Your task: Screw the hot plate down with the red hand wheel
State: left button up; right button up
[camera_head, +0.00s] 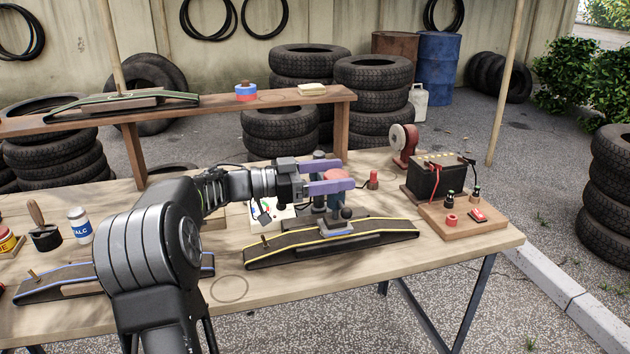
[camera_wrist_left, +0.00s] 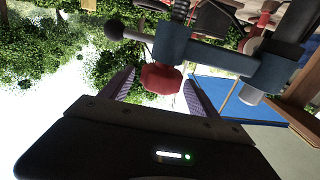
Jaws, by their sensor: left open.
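The red hand wheel (camera_head: 337,174) sits at the top of a dark blue-grey clamp (camera_head: 319,200) on the table. My left gripper (camera_head: 346,178) is open, its two purple fingers on either side of the wheel; I cannot tell if they touch it. In the left wrist view the wheel (camera_wrist_left: 160,78) shows between the fingers (camera_wrist_left: 155,92), with the clamp's frame (camera_wrist_left: 215,58) beyond. Below the clamp lies a black tube strip with yellow edges (camera_head: 285,244). A blue-edged piece (camera_head: 337,229) on it may be the hot plate, partly hidden. My right gripper is not in view.
A black ball knob (camera_head: 346,212) sticks out beside the clamp. A raised shelf (camera_head: 225,103) runs behind. The table's front right is clear.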

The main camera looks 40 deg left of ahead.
pick_arm(q)
jog(key=shift+v, duration=2.2)
